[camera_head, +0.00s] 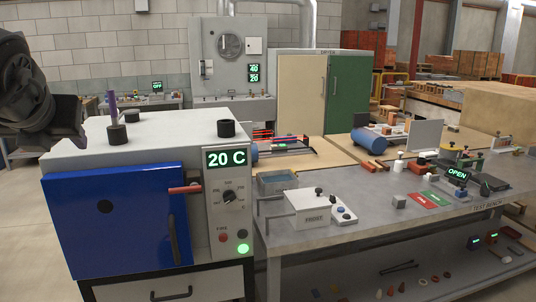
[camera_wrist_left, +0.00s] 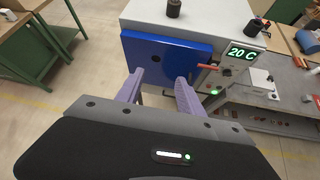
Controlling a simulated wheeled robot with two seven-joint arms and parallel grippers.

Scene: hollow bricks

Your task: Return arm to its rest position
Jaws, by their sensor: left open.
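My left gripper (camera_wrist_left: 160,82) is open and empty in the left wrist view, its two purple fingers apart. The fingers appear in front of the blue door (camera_wrist_left: 165,52) of a grey oven. In the head view my dark left arm (camera_head: 28,90) comes in at the left edge, beside the oven (camera_head: 165,128). The blue door (camera_head: 110,225) looks shut there, with a dark handle at its right side. The oven display reads 20 C (camera_head: 226,159) and a green lamp is lit below. My right gripper is not in view.
Black caps (camera_head: 226,128) stand on the oven top. Floor left of the oven (camera_wrist_left: 75,75) is clear beside a green-sided table (camera_wrist_left: 35,50).

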